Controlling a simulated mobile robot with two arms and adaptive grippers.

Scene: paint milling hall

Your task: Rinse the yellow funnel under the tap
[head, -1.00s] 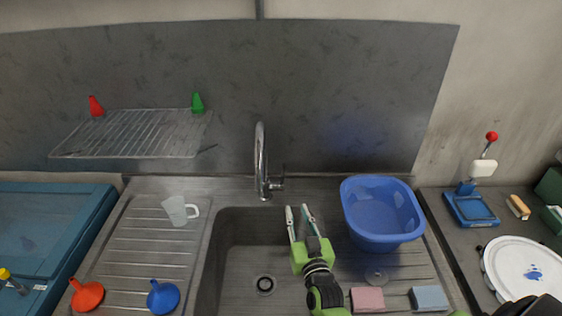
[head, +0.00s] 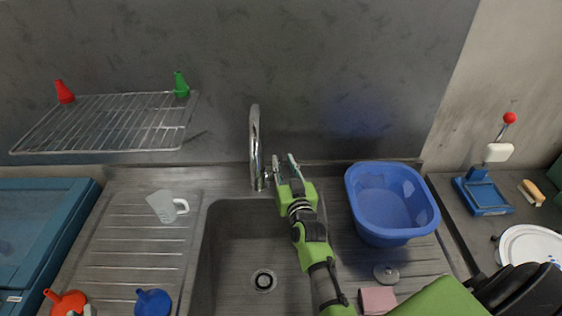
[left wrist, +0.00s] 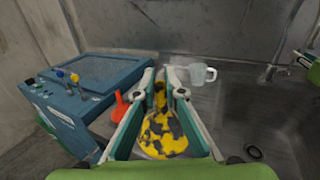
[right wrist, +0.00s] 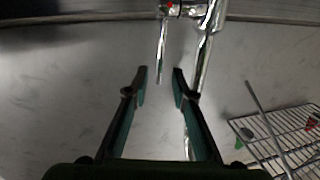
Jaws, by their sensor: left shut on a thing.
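The yellow funnel (left wrist: 163,136), spotted with dark grey patches, is held between the fingers of my left gripper (left wrist: 160,80), which is shut on it. In the head view only what seems a fingertip of that gripper shows at the bottom left, and the funnel is out of sight. The chrome tap (head: 255,145) stands behind the sink (head: 235,245), its lever at its right side. My right gripper (head: 283,165) is beside the lever. In the right wrist view its fingers (right wrist: 160,75) are open and empty, with the lever (right wrist: 162,50) ahead between them; contact is not visible.
A clear jug (head: 163,206), an orange funnel (head: 66,303) and a blue funnel (head: 153,302) are on the left drainer. A blue basin (head: 390,205) stands right of the sink. A wire shelf (head: 110,122) holds red and green pieces. The sink bowl is empty.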

